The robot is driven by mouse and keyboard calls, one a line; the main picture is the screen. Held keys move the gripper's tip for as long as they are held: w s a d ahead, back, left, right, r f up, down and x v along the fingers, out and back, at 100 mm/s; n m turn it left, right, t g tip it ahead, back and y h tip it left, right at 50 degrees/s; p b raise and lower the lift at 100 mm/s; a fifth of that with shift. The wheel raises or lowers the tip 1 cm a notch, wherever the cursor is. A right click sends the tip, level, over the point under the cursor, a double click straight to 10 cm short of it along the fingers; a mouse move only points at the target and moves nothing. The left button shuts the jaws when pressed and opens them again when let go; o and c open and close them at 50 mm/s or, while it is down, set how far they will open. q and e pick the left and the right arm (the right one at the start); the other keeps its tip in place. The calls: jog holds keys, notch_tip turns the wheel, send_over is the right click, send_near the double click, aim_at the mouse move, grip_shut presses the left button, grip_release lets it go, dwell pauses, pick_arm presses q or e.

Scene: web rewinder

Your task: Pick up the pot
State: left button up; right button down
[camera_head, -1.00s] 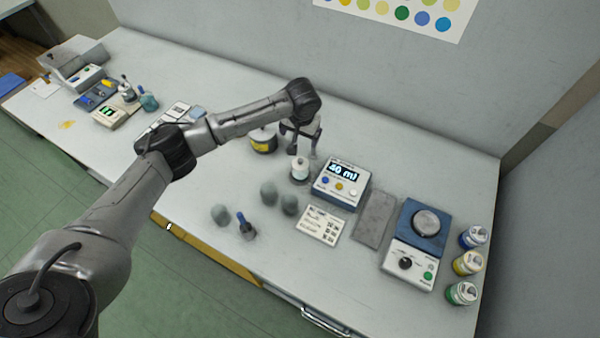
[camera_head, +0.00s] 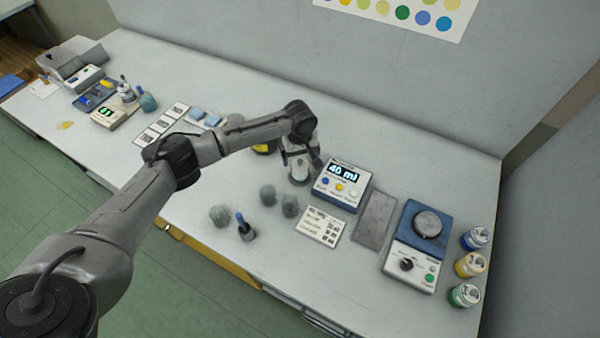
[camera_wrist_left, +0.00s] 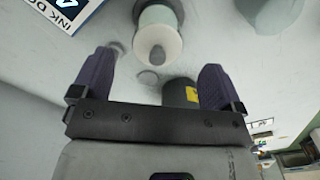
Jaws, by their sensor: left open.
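A small pale pot (camera_head: 299,177) stands on the bench just left of the ink dispenser (camera_head: 341,186), whose display reads 40 ml. My left gripper (camera_head: 300,162) is open and points down over the pot, partly hiding it. In the left wrist view the pot with its white top (camera_wrist_left: 166,42) lies beyond the fingertips, roughly centred between the two dark fingers of the gripper (camera_wrist_left: 158,65). The fingers do not appear to touch it. My right gripper is not in view.
A dark pot with a yellow label (camera_head: 262,148) is partly behind my left arm. Grey-green rounded items (camera_head: 268,195) and a blue-topped bottle (camera_head: 244,227) stand in front. A printed card (camera_head: 318,227), grey pad (camera_head: 375,217) and blue device (camera_head: 424,228) lie right.

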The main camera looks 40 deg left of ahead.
aim_at(300, 161)
pick_arm(q)
jog(key=shift+f+b, duration=0.6)
jog(key=shift+f, duration=2.55)
jog(key=c, duration=1)
jog(key=shift+r, duration=0.1)
